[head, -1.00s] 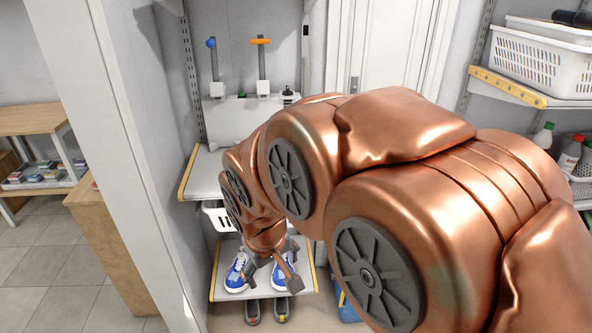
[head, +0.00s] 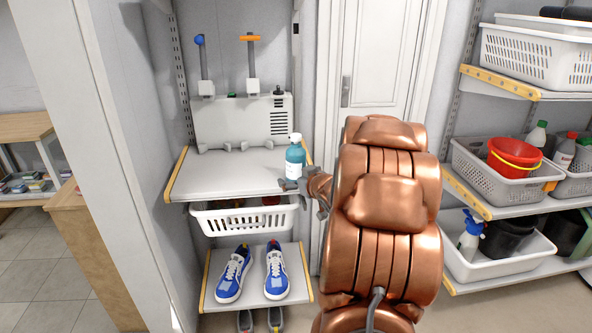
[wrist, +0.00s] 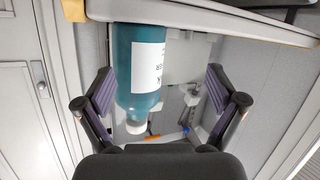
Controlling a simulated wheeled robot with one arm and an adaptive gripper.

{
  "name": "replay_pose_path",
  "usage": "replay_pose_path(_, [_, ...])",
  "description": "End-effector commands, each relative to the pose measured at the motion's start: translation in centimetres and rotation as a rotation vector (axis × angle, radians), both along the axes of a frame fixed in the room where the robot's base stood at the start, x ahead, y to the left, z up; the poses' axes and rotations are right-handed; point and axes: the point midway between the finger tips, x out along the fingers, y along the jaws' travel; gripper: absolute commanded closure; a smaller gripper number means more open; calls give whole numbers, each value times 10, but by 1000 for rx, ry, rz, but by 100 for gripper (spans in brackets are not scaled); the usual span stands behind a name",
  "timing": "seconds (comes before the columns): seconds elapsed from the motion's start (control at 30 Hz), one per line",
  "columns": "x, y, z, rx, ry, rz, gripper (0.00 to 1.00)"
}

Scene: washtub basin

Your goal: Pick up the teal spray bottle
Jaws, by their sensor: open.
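The teal bottle (head: 295,162) with a white cap and white label stands upright at the right front of the grey shelf (head: 225,175). My gripper (head: 291,186) is low at the bottle's front right side, by the shelf's right edge. In the wrist view the picture is upside down, and the bottle (wrist: 127,85) shows cap-down between the two open fingers of my gripper (wrist: 158,78). It lies closer to the left finger, with a wide gap to the right one. I cannot tell whether the fingers reach past it.
A wall unit (head: 243,122) with upright rods stands behind the shelf. Below are a white basket (head: 245,217) and blue shoes (head: 234,273) on a lower board. At right, bins hold a red bucket (head: 514,153) and another spray bottle (head: 470,240). The shelf's left part is clear.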

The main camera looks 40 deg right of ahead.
Motion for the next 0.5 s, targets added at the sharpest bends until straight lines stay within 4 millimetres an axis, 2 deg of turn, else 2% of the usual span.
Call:
replay_pose_path(0.03, [-4,-10,-8,10,-40,9,6])
replay_pose_path(0.2, [-15,-24,-11,37,-188,69,6])
replay_pose_path(0.4, [-28,-32,-10,61,-302,113,6])
replay_pose_path(0.5, [-29,-32,-7,64,-326,126,6])
